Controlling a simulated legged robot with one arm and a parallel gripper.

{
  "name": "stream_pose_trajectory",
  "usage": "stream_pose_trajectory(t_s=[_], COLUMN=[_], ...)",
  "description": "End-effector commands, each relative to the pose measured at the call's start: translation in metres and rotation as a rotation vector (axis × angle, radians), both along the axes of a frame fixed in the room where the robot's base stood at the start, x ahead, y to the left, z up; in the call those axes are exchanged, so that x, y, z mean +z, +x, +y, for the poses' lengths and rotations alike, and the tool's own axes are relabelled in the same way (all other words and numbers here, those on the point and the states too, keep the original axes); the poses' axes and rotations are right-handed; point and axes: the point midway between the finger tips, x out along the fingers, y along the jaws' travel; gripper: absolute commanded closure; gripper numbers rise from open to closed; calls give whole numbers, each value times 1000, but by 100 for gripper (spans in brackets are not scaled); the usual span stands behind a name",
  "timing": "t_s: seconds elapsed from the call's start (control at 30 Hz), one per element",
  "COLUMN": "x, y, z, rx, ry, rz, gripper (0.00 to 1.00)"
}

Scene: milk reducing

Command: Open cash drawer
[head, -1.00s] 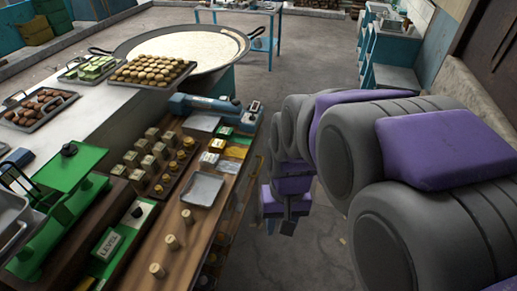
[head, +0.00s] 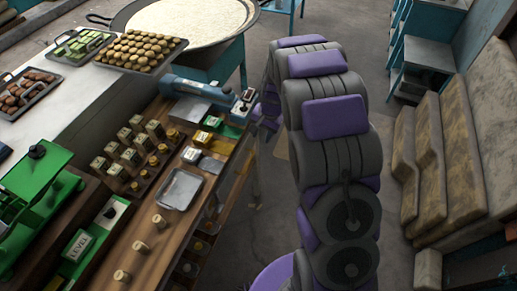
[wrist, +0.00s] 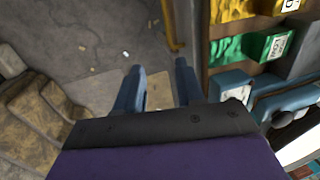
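I cannot clearly make out a cash drawer. The wooden counter (head: 125,240) has an open front side holding small items, partly visible in the head view. A thin yellow bar (wrist: 172,28) stands out beside the counter's edge in the wrist view, ahead of my fingers and slightly right. My gripper (wrist: 158,75) has two blue fingers spread apart, with only floor showing between them. It is beside the counter's right edge and touches nothing that I can see. In the head view the gripper end is mostly hidden behind my purple and grey arm.
On the counter are a blue machine (head: 200,92), a metal tray (head: 179,189), a green scale (head: 40,190) and small labelled goods. A large pan (head: 190,22) stands behind. Worn stepped blocks (head: 450,160) stand at right.

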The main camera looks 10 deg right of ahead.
Motion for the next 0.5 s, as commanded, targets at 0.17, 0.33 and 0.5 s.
stream_pose_trajectory(t_s=[0.17, 0.33, 0.5], x=[-9, -32, -66], y=[6, 8, 11], z=[12, 10, 2], rx=[-7, -6, -9], ry=[-9, -3, 12], rz=[-5, 0, 1], gripper=[62, 62, 62])
